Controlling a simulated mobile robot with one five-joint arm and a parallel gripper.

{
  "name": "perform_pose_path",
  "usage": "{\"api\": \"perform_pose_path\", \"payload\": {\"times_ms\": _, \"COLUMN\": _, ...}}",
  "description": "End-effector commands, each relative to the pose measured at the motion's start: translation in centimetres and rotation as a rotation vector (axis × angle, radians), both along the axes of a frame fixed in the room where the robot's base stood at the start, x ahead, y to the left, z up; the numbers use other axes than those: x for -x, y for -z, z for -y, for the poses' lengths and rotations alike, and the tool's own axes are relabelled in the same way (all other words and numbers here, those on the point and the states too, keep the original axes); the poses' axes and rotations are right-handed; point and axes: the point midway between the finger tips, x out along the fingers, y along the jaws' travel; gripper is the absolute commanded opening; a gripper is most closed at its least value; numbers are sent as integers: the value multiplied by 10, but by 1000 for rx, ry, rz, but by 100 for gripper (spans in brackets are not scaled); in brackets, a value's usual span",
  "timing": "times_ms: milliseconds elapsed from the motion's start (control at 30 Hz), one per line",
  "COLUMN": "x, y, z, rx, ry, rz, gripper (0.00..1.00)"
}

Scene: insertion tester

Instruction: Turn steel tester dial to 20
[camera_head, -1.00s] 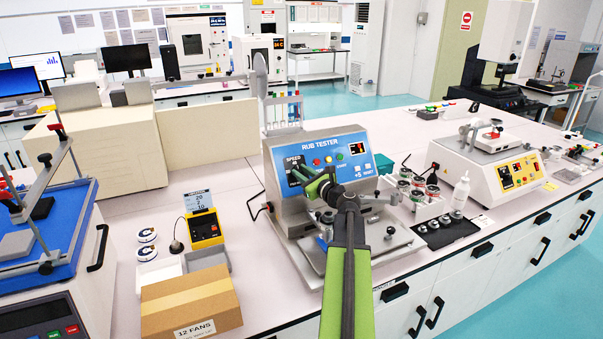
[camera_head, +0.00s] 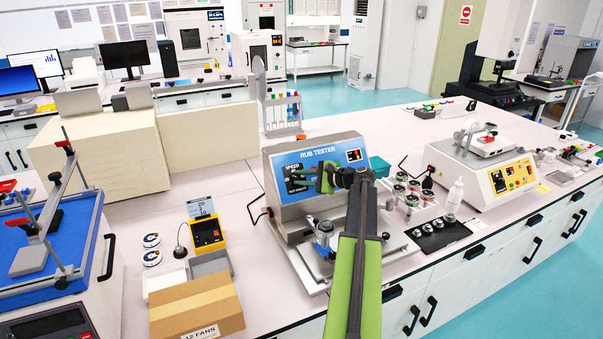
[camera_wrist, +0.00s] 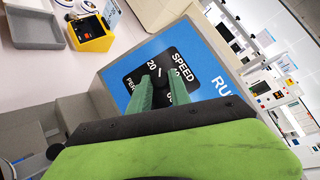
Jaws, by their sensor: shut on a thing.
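The steel rub tester (camera_head: 300,216) has a sloped blue front panel and stands on the bench in the head view. In the wrist view its black SPEED dial (camera_wrist: 160,74) sits on a black scale plate, with the 20 mark (camera_wrist: 153,65) by the dial's upper left. My gripper (camera_wrist: 164,82) has its two green fingers shut on either side of the dial. The dial's exact pointer direction is hard to tell.
A cardboard box (camera_head: 197,308), a grey tray (camera_head: 209,265) and a yellow device (camera_head: 207,233) stand left of the tester. A white-and-yellow machine (camera_head: 490,180) stands right. The tester's lower plate and clamps lie below my arm.

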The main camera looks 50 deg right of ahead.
Motion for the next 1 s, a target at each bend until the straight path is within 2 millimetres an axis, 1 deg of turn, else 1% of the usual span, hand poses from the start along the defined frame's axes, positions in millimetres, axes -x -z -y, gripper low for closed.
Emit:
{"api": "perform_pose_path", "payload": {"times_ms": 33, "x": -2, "y": -8, "z": 3, "rx": 31, "ry": -23, "rz": -12, "gripper": 0}}
{"api": "perform_pose_path", "payload": {"times_ms": 500, "x": -4, "y": -10, "z": 3, "rx": 336, "ry": -250, "rz": -135, "gripper": 0}}
{"api": "perform_pose_path", "payload": {"times_ms": 700, "x": -4, "y": -10, "z": 3, "rx": 419, "ry": -311, "rz": -169, "gripper": 0}}
{"api": "perform_pose_path", "payload": {"times_ms": 1000, "x": -4, "y": -8, "z": 3, "rx": 479, "ry": -354, "rz": -193, "gripper": 0}}
